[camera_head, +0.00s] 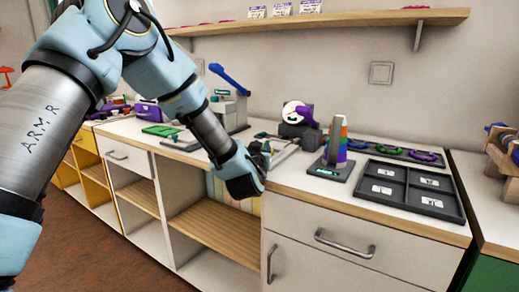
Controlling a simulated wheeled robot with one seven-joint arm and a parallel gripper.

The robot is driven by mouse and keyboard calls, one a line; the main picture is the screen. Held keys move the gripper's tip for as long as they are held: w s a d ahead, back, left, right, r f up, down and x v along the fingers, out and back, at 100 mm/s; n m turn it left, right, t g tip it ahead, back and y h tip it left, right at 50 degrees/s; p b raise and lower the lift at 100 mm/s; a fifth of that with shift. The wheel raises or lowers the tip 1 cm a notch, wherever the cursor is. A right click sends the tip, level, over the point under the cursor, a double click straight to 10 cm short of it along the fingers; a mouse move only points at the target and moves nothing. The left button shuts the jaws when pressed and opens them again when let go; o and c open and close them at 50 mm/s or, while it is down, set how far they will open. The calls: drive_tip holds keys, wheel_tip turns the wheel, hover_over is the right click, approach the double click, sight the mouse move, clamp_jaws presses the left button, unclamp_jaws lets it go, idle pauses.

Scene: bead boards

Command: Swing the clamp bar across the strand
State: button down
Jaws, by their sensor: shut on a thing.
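My gripper (263,151) is at the middle of the white counter, just over its front part, and points up and away from the wrist. It is shut on what looks like the clamp bar (285,155), a thin light grey bar running off to the right beside the gripper. The fingertips are small and partly hidden by the wrist. Behind them stands a dark grey device (298,131) with a white disc and a purple part. I cannot make out the strand at this size.
Further right are a dark sectioned tray (446,191) with white cards and a dark strip of coloured rings (391,151). A grey machine with a blue lever (229,80) stands behind left. A shelf (320,23) hangs above.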

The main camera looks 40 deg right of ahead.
drive_tip(key=shift+r, duration=0.1)
drive_tip(key=c, duration=0.7)
unclamp_jaws()
drive_tip(key=b+v, duration=0.1)
drive_tip(key=v, duration=0.9)
drive_tip(key=shift+s+a, duration=0.2)
drive_tip(key=shift+a, duration=0.1)
